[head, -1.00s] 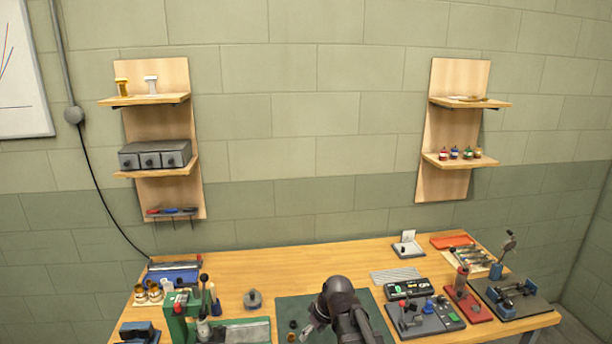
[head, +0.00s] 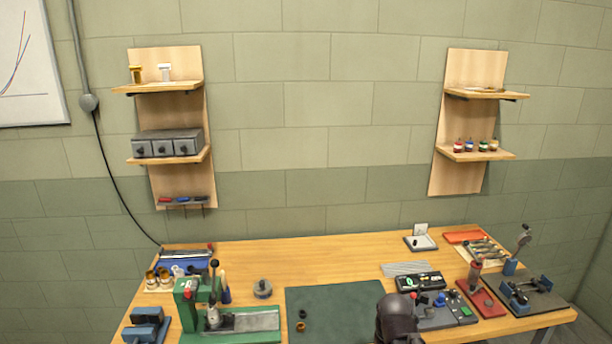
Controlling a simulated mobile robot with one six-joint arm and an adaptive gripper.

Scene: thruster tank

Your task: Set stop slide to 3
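No part is clearly readable as the stop slide, and no scale number can be read at this size. A green bench fixture (head: 188,312) with a grey bed (head: 250,321) and an upright black-knobbed lever stands at the front left of the table. A dark grey part of my arm shows at the bottom edge, right of the green mat and in front of the control panel. My gripper's fingers do not show, so their opening is hidden.
The wooden table (head: 320,258) has a clear middle and back. A green mat (head: 335,305) bears two small round parts. A control panel (head: 455,312), red-based tool (head: 489,302) and dark vise plate (head: 543,302) crowd the right. Blue blocks (head: 147,326) stand front left.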

